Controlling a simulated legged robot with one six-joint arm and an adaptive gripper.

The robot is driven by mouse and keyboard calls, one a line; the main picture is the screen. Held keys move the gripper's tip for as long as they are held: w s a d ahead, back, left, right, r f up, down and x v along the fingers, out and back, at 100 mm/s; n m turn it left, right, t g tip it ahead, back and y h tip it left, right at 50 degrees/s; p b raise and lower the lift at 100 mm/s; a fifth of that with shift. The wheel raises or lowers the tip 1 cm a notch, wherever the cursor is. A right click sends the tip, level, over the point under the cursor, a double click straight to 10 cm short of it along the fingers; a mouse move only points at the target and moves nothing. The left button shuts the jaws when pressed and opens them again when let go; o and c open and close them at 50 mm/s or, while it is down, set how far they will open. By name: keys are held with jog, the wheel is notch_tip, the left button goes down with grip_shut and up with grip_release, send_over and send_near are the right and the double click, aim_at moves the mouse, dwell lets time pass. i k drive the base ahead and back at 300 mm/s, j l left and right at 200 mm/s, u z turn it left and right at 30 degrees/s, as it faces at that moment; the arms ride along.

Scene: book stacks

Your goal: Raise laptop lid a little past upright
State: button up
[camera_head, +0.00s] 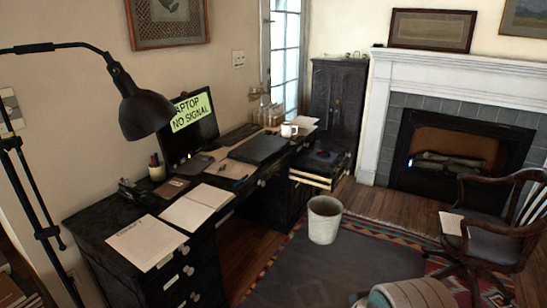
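A flat dark slab (260,149) that looks like a closed laptop lies on the black desk (112,215); no raised lid shows on it. To its left, a dark upright screen (198,140) carries a yellow-green note (192,111) reading "LAPTOP NO SIGNAL", its left edge hidden by the lamp. My gripper's fingers do not show.
A black lamp (147,113) overhangs the desk's left side. An open drawer (318,165) juts out at right, near a pale bin (324,220). A wooden chair (490,250) stands right. The rug (340,265) has open room.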

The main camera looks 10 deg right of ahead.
aim_at(260, 147)
jog(key=i+z, duration=0.1)
jog(key=i, duration=3.2)
jog(key=j, duration=0.1)
